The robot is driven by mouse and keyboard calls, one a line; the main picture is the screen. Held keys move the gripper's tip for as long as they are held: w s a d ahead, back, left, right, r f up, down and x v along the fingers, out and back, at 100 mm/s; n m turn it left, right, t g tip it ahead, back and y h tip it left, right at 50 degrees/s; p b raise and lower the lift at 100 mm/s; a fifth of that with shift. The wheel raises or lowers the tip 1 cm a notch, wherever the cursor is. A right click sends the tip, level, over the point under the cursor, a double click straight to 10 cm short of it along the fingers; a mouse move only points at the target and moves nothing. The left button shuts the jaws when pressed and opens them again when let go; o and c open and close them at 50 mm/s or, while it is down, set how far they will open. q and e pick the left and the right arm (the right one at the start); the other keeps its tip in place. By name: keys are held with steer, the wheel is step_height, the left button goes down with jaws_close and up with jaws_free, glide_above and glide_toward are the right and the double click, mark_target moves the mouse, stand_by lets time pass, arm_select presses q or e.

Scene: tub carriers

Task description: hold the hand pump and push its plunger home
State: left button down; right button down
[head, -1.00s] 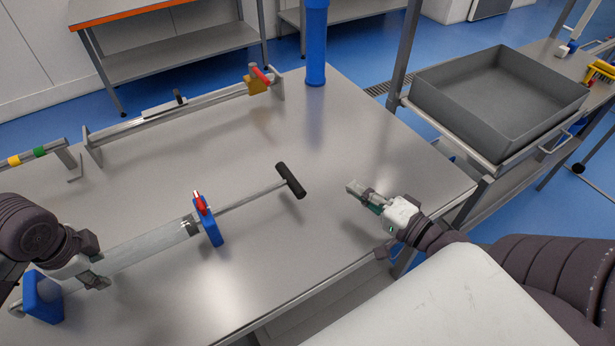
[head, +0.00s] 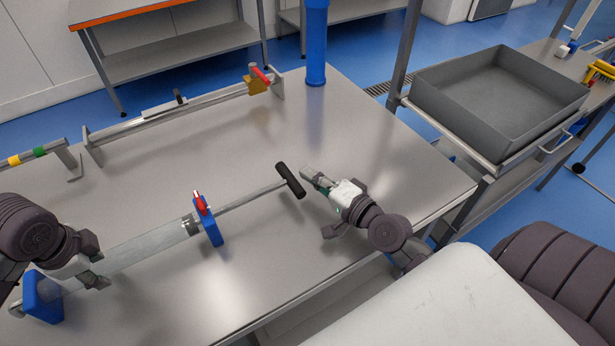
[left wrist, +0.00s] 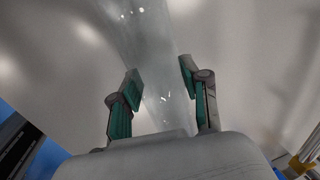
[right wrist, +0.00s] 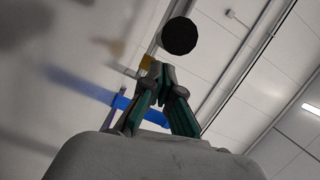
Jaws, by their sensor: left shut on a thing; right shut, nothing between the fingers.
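The hand pump has a clear barrel (head: 140,247) lying along the table between two blue end blocks, the front one (head: 209,222) with a red lever on top. Its metal plunger rod (head: 248,199) sticks out to the right and ends in a black T-handle (head: 290,180). My left gripper (head: 92,268) is shut around the barrel near its left end; the barrel also passes between its fingers in the left wrist view (left wrist: 165,85). My right gripper (head: 306,174) is shut and empty just right of the handle. In the right wrist view the handle's round black end (right wrist: 179,36) shows beyond the fingertips (right wrist: 162,68).
A metal rail with a yellow valve block (head: 257,84) runs along the table's back. A blue cylinder (head: 316,45) stands at the far corner. A grey tub (head: 435,105) sits on a carrier at the right. The table (head: 370,135) between them is clear.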

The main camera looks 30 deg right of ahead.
mark_target(241, 202)
steer(key=shift+a+f, duration=0.1)
steer(key=shift+a, duration=0.45)
steer(key=shift+a, duration=0.2)
steer(key=a, duration=1.3)
arm_select(q)
steer(key=shift+d, duration=0.1)
arm_select(e)
steer(key=shift+a, duration=0.4)
arm_select(q)
steer(key=shift+d, duration=0.1)
